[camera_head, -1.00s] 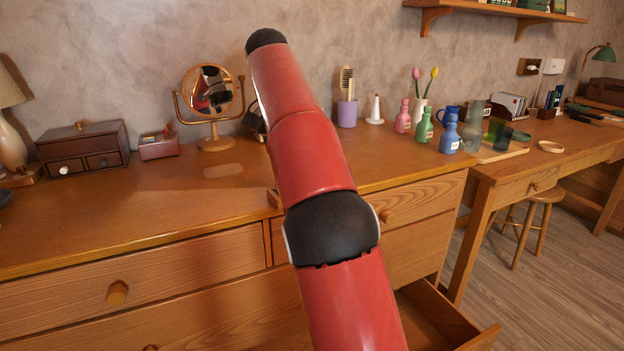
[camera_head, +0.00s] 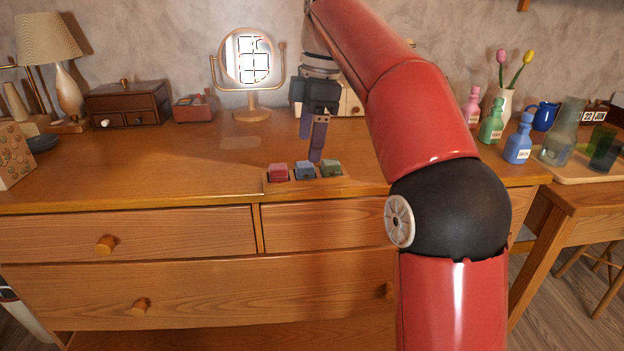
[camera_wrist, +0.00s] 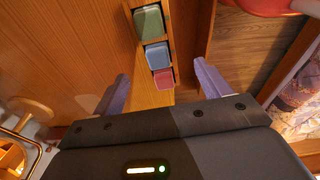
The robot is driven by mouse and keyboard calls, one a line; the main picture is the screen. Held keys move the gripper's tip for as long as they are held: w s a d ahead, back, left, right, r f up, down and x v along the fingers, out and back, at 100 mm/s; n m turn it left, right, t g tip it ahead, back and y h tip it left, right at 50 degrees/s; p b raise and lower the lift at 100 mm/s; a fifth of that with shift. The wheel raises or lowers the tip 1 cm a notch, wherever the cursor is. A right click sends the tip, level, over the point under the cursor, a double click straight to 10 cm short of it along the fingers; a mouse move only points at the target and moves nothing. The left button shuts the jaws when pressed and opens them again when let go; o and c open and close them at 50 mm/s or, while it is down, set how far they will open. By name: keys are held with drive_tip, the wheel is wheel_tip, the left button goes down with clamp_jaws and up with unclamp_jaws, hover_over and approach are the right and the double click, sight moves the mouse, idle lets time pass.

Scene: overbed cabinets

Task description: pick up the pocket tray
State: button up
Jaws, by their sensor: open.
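The pocket tray (camera_head: 345,185) is a low wooden tray at the front edge of the dresser top. It carries a red block (camera_head: 278,172), a blue block (camera_head: 305,170) and a green block (camera_head: 332,168) in a row. The wrist view shows the tray (camera_wrist: 171,38) with the green (camera_wrist: 148,22), blue (camera_wrist: 157,55) and red (camera_wrist: 164,78) blocks between the lines of the two fingers. My gripper (camera_head: 311,148) is open and empty, pointing down just above and behind the tray; it also shows in the wrist view (camera_wrist: 161,72). I see no contact with the tray.
A round mirror (camera_head: 247,60) stands behind, left of my gripper. A small drawer box (camera_head: 128,103), a red box (camera_head: 194,107) and a lamp (camera_head: 62,70) are further left. Bottles (camera_head: 518,140) and a vase (camera_head: 497,105) stand right. The dresser top left of the tray is clear.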

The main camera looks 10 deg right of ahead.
sight(306, 164)
drive_tip(key=f, duration=0.2)
drive_tip(key=f+b, duration=0.1)
drive_tip(key=f, duration=0.1)
drive_tip(key=a+f+b, duration=0.1)
drive_tip(key=f, duration=0.1)
drive_tip(key=shift+w+f, duration=0.1)
drive_tip(key=shift+f, duration=0.3)
drive_tip(key=c, duration=1.2)
drive_tip(key=shift+r, duration=0.1)
